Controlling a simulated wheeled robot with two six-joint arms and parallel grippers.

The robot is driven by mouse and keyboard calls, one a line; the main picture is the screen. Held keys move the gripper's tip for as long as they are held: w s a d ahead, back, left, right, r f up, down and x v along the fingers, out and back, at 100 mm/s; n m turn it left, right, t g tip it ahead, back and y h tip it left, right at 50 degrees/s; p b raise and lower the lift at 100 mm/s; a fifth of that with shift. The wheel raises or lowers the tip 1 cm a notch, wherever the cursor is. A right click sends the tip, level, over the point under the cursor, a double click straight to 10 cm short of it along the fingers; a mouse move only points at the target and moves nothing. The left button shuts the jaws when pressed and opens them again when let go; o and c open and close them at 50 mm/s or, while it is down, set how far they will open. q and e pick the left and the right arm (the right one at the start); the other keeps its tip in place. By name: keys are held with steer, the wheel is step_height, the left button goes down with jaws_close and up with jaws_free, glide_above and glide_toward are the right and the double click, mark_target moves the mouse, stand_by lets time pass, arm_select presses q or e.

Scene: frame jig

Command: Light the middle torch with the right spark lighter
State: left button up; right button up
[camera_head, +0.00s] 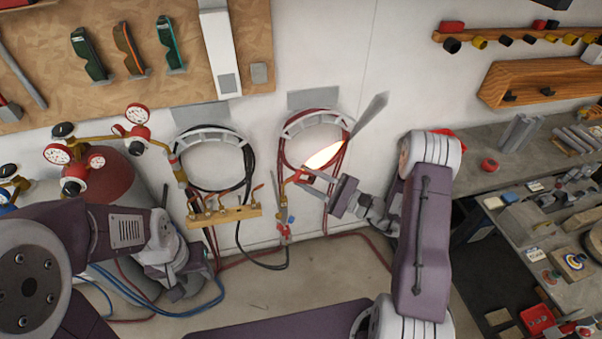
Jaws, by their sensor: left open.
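A bright orange-white flame (325,156) with a grey pointed plume burns before the right hose coil. It starts close to the tips of my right gripper (308,180), which reaches in from the right. Small red parts show at these fingertips. I cannot tell whether they are a spark lighter or a torch, or whether the jaws grip them. A brass rack (233,214) on the wall carries several small brass fittings. A red-handled tool (283,229) hangs right of it. My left gripper (190,262) is open at lower left, seen foreshortened. Which torch is the middle one is unclear.
Hose coils hang on a left holder (207,131) and a right holder (310,116). Gas gauges (138,114) and a red cylinder (105,180) stand at left. A cluttered workbench (475,180) is at right. Blue and red hoses trail on the floor.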

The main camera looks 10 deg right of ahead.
steer(key=s+b, duration=0.1)
steer(key=s, duration=0.8)
steer(key=shift+s+a+f+b, duration=0.3)
steer(key=shift+s+a, duration=0.05)
steer(key=shift+a, duration=0.1)
steer(key=shift+w, duration=0.1)
steer(key=d+f+m+t+h+b, duration=0.2)
steer(key=d+f+h+b, duration=0.1)
steer(key=f, duration=0.7)
steer(key=d+f+m+t+h+b, duration=0.2)
steer(key=d+f+t+h+b, duration=0.1)
steer(key=f, duration=0.7)
steer(key=shift+d+m+b, duration=0.4)
steer(key=shift+d+b, duration=0.1)
steer(key=shift+b, duration=0.6)
steer(key=shift+w+d+f, duration=0.1)
